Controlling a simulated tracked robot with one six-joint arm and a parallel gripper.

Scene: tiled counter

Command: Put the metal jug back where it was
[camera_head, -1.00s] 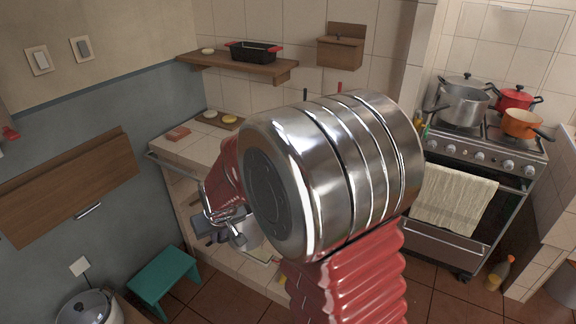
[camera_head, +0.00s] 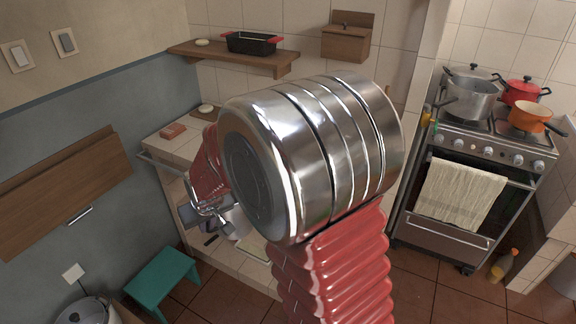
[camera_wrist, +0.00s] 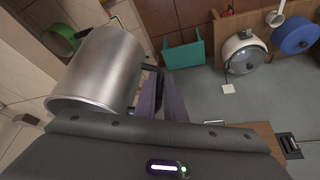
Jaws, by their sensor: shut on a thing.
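The metal jug (camera_wrist: 98,72) is a plain grey cylinder in the wrist view, left of centre. Its dark handle is on its right side, between the purple fingers of my gripper (camera_wrist: 158,75), which is shut on it. In the head view, a small part of the jug (camera_head: 238,222) shows below my wrist. My gripper (camera_head: 196,214) is partly visible there, in front of the low tiled counter. My large chrome elbow and red sleeves hide much of the counter and the jug. I cannot tell whether the jug touches anything.
The tiled counter (camera_head: 160,146) has a metal rail and a pink block (camera_head: 173,130). A wooden shelf (camera_head: 280,62) holds a black pan (camera_head: 250,43). A teal stool (camera_head: 162,276) stands on the floor. The stove (camera_head: 480,150) with several pots is at right.

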